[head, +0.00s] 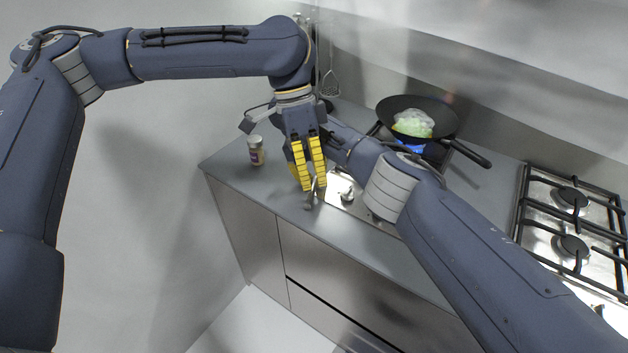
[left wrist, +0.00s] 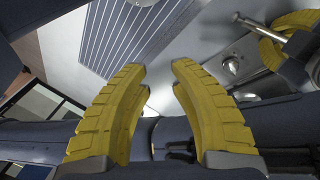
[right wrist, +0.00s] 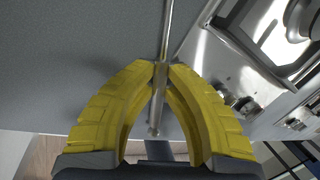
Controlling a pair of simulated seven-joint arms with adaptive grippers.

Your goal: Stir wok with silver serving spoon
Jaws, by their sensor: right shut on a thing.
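The black wok (head: 450,121) stands on the hob at the back, with pale whitish-green food (head: 413,123) in it. My left gripper (head: 309,188) points down over the counter's front part; its yellow fingers are apart with nothing between them, as the left wrist view (left wrist: 159,66) also shows. My right gripper (right wrist: 162,66) is shut on the thin silver handle of the serving spoon (right wrist: 156,118). In the head view the right gripper is mostly hidden behind the left one. It shows at the top right of the left wrist view (left wrist: 284,38). The spoon's bowl is not clearly visible.
A small jar (head: 255,151) stands at the counter's left end. Utensils (head: 330,82) hang on the back wall. A gas hob with black grates (head: 572,197) lies to the right. My right arm crosses in front of the wok. A striped runner (left wrist: 138,38) lies on the floor.

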